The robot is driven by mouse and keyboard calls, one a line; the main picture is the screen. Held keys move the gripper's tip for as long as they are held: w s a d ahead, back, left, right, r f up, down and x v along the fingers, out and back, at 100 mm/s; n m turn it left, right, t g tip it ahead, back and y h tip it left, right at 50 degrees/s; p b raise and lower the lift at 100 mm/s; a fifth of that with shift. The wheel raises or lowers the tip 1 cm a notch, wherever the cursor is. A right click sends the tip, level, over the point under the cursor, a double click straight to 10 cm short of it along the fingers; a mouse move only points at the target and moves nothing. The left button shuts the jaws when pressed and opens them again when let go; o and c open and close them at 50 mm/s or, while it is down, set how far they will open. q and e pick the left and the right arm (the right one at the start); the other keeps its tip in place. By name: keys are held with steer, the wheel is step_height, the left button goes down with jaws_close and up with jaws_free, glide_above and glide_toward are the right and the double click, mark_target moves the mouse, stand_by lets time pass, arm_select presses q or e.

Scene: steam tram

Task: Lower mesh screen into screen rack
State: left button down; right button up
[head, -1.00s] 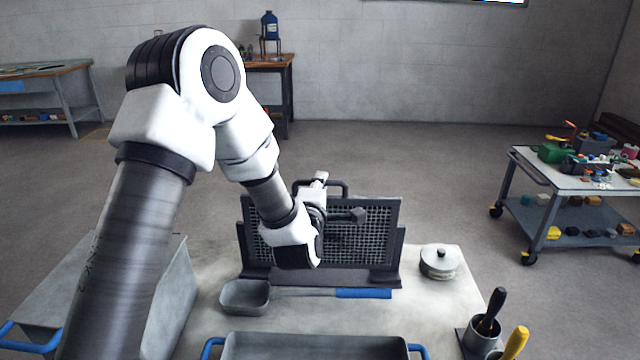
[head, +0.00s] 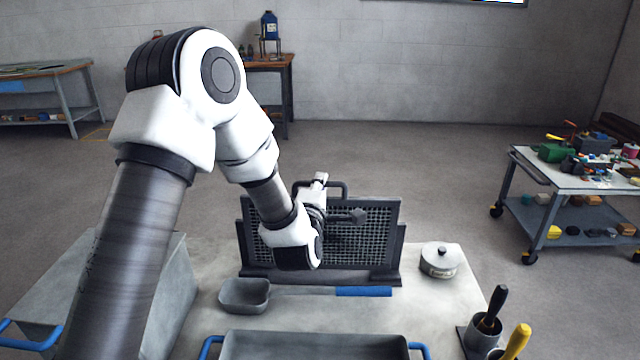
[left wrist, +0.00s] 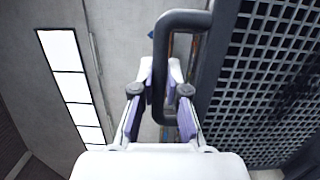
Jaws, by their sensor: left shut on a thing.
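The mesh screen (head: 375,232) is a dark framed grid standing upright in the head view, with a looped handle (head: 341,185) on its top edge. The screen rack (head: 397,262) is a dark stand with side posts and a long base. The screen is between the posts, its lower edge close to the base; I cannot tell whether it rests on the bottom. My left gripper (head: 320,190) is shut on the handle. The left wrist view shows the handle (left wrist: 180,115) between the fingers (left wrist: 161,80) and the mesh (left wrist: 265,75) at right. My forearm and gripper hide part of the screen. My right gripper is out of view.
In front of the rack lie a scoop (head: 244,294) with a blue handle and a grey tray (head: 315,340). A lidded pot (head: 438,262) stands to the right, with tool holders (head: 482,335) nearer. A tool cart (head: 570,185) is farther right.

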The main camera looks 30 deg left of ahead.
arm_select(q)
steer(key=shift+f+b, duration=0.75)
steer(key=shift+f, duration=0.05)
steer(key=c, duration=1.1)
jaws_free()
steer(key=v, duration=0.8)
steer(key=shift+r, duration=0.1)
